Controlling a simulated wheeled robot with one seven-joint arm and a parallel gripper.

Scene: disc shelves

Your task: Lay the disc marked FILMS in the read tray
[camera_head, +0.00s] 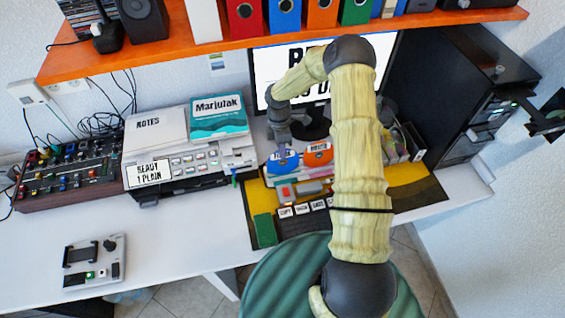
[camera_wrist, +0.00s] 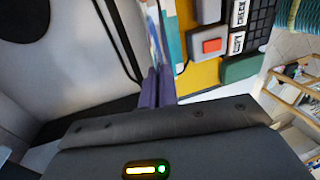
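My gripper (camera_head: 282,152) is at the desk rack, at the top of a blue-labelled disc item (camera_head: 284,165). An orange-labelled item (camera_head: 318,154) stands just right of it. Their small lettering is unreadable, so I cannot tell which is FILMS. In the wrist view, my two purple fingers (camera_wrist: 157,88) are close together, pointing at thin, coloured edges (camera_wrist: 156,30) seen nearly edge-on. Whether they pinch one of these is unclear. A pale flat device (camera_head: 95,262) with a dark holder and knob lies at lower left; I see no readable "read" label on any tray.
A grey machine (camera_head: 190,165) bears the NOTES and Marjulak booklets. A mixer-like box (camera_head: 68,176) is at far left. A monitor (camera_head: 300,62) stands behind the rack, under an orange shelf (camera_head: 160,42). A black cabinet (camera_head: 480,75) is right. The left front desk is mostly free.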

